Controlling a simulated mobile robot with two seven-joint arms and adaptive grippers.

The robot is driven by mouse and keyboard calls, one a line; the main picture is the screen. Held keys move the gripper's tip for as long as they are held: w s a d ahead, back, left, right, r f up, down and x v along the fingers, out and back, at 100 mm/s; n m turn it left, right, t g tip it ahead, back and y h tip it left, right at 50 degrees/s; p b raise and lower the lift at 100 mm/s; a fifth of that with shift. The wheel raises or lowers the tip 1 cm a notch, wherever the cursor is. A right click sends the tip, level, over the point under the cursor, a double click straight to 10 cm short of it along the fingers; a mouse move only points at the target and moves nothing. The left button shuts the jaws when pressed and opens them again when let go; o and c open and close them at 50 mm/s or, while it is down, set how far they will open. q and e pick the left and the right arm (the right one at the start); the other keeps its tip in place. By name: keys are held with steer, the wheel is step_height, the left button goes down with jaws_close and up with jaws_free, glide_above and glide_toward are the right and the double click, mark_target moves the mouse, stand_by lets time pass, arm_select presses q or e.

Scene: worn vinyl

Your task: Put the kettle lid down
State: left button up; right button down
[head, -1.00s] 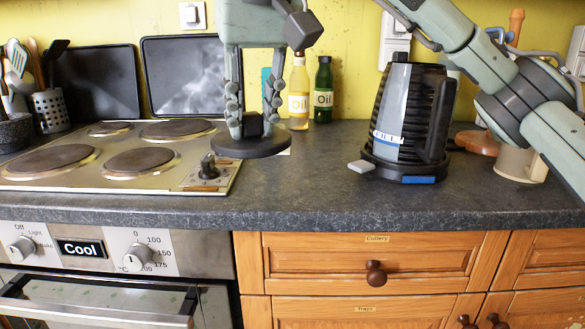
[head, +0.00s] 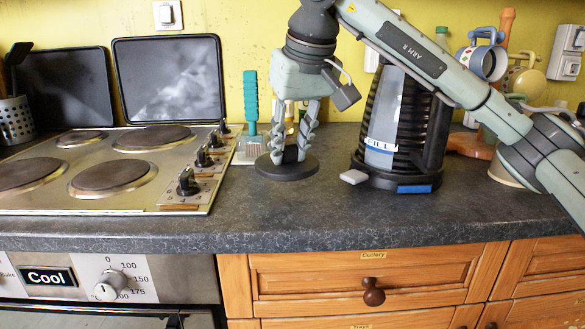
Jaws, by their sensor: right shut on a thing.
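The kettle lid (head: 288,170) is a dark round disc with a black knob on top. It is level, at or very near the worktop, between the hob and the kettle; I cannot tell whether it touches the surface. My right gripper (head: 293,153) comes down from above and is shut on the lid's knob. The kettle (head: 381,125) stands upright on its black base to the right, with a grey and black body. My right arm crosses in front of its top. My left gripper is not in view.
The hob (head: 110,170) with its knobs lies to the left. A teal-handled brush (head: 250,105) and bottles stand behind the lid. Mugs (head: 482,62) hang at the back right. The worktop (head: 290,215) in front of the lid is clear.

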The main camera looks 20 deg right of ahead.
mark_target(294, 164)
steer(key=shift+w+d+f, duration=0.15)
steer(key=shift+d+f, duration=0.05)
steer(key=shift+d, duration=0.05)
step_height(294, 164, down, 4)
steer(key=shift+r, duration=0.1)
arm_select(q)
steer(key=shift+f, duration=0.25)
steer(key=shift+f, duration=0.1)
arm_select(e)
steer(key=shift+f, duration=0.25)
steer(key=c, duration=1.3)
jaws_free()
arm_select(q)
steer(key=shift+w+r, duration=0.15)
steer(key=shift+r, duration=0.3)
arm_select(e)
steer(key=shift+o, duration=0.2)
steer(key=shift+r, duration=0.15)
